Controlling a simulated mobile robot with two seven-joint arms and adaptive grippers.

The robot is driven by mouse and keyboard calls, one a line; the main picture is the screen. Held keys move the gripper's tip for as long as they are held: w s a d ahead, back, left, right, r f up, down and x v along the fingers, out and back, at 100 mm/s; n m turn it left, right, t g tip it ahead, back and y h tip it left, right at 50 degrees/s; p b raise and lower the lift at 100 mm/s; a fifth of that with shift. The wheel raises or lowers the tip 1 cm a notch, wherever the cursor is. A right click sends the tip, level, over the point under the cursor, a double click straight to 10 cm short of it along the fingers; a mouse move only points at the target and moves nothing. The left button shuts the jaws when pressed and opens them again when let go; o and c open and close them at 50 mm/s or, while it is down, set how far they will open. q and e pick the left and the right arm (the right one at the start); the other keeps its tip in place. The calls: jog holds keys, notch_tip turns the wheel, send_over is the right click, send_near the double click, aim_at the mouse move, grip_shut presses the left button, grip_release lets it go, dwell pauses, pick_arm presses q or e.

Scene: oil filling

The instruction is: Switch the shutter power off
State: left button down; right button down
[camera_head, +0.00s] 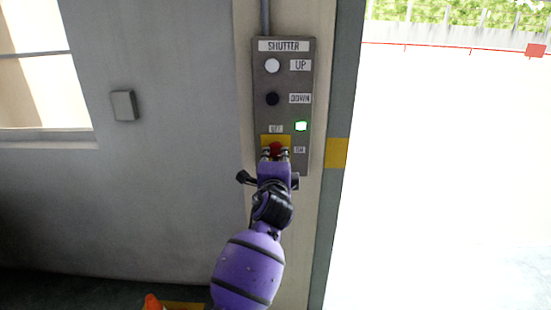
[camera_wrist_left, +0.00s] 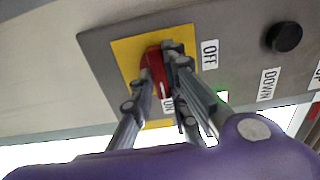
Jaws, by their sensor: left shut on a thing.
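The grey shutter panel (camera_head: 263,117) is mounted on a post, with UP and DOWN buttons above and a red power switch (camera_head: 276,149) on a yellow plate at its lower end. A green light (camera_head: 301,126) glows beside the switch. OFF and ON labels lie near the switch. My left gripper (camera_head: 275,155) is at the switch; in the left wrist view its fingers (camera_wrist_left: 163,68) are closed around the red switch (camera_wrist_left: 153,65) on the yellow plate (camera_wrist_left: 128,53). The fingers hide part of the switch, so its exact setting is hard to tell. My right gripper is not in view.
A bright open doorway (camera_head: 440,170) lies right of the post. The grey wall with a small box (camera_head: 124,105) and a window (camera_head: 40,80) is at left. An orange cone (camera_head: 152,302) stands at the bottom left.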

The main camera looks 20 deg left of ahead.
pick_arm(q)
jog(key=shift+n, duration=1)
jog(key=n, duration=0.3)
jog(key=shift+r+n+p, duration=0.1)
jog(key=shift+n+p, duration=0.2)
jog(key=n, duration=0.3)
jog(key=shift+n, duration=0.3)
jog(key=n, duration=0.4)
jog(key=shift+n+p, duration=0.6)
jog(key=shift+n, duration=1.7)
